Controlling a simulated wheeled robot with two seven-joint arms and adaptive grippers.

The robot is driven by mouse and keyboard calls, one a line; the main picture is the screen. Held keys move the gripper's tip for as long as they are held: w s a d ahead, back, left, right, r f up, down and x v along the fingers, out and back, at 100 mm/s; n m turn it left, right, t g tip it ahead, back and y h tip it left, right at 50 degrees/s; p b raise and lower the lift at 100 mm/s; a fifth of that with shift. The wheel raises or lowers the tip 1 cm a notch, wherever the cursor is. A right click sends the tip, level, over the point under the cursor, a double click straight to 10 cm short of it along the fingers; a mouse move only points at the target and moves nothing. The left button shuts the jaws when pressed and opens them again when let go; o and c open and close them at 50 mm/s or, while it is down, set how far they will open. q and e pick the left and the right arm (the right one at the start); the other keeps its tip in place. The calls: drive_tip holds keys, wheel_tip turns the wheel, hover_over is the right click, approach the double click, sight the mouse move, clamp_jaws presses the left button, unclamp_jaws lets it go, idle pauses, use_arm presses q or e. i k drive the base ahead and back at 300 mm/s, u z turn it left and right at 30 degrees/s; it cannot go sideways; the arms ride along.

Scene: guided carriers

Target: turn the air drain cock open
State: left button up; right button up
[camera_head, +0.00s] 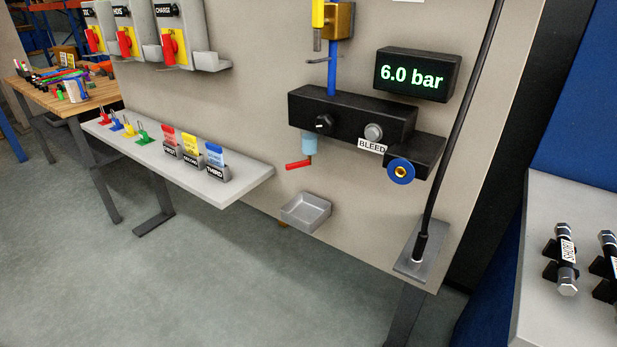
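A small red lever (298,164), which looks like the drain cock's handle, sits under a light-blue bowl (309,143) and points out to the left, roughly level. The bowl hangs below the left part of a black air unit (345,113) on the beige panel. The unit carries a black knob (323,123), a grey button (373,132) above a BLEED label (371,146), and a blue ring fitting (400,171). Neither of my grippers is in view.
A grey metal tray (306,211) is fixed below the lever. A display (417,75) reads 6.0 bar. A shelf (240,185) with padlocks and tags stands left. A black hose (464,115) runs down to the right. Another table (545,200) is far right.

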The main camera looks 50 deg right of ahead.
sight(298, 165)
drive_tip(key=i, duration=0.9)
drive_tip(key=z, duration=0.6)
